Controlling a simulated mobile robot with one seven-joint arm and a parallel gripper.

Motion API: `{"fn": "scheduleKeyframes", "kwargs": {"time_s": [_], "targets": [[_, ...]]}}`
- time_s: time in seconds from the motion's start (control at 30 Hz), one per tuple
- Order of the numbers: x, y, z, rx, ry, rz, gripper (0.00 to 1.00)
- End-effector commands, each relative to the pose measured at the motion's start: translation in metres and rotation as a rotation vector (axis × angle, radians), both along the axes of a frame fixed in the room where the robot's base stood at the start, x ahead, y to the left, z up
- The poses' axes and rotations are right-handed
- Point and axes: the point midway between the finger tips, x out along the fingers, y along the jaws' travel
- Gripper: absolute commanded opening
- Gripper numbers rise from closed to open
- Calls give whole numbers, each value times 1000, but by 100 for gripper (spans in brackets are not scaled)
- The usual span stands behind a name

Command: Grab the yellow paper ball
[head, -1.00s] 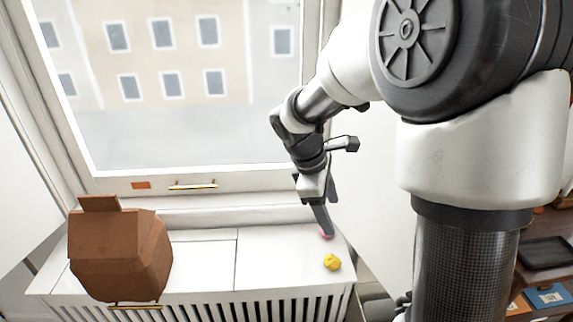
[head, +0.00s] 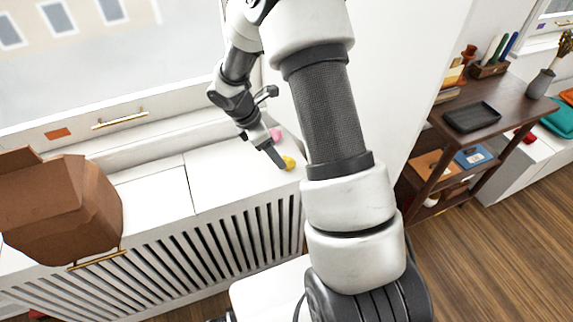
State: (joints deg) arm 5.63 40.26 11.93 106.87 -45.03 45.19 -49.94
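The yellow paper ball (head: 289,162) lies on the white radiator cover (head: 150,200), near its right end. My gripper (head: 278,160) points down right beside the ball, with its fingertips overlapping the ball's left edge in the picture. I cannot tell whether the fingers touch the ball or how far apart they are. A pink object (head: 276,133) sits just behind the gripper, partly hidden by it.
A brown faceted bag-like object (head: 60,205) stands at the left of the cover. The window ledge and wall are close behind my gripper. At right, a dark wooden shelf (head: 480,125) holds a black tray (head: 471,117). The cover's middle is clear.

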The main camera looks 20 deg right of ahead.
Motion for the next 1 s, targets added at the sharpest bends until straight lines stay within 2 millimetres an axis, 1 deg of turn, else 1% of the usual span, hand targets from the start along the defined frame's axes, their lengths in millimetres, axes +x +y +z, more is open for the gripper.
{"fn": "scheduleKeyframes", "kwargs": {"time_s": [0.03,0.1,0.27,0.33,0.5,0.6,0.7,0.87,0.97,1.0], "targets": [[0,-3,-7,0,1,0,62],[0,-5,-12,0,1,0,62],[0,-7,-18,0,0,0,62],[1,-9,-24,0,0,0,62],[1,-15,-49,0,2,0,62],[1,-21,-61,1,1,-1,62],[2,-23,-65,0,0,-1,62],[2,-23,-64,0,-1,-1,62],[2,-23,-64,0,-1,-1,47],[2,-23,-64,0,-1,-1,41]]}}
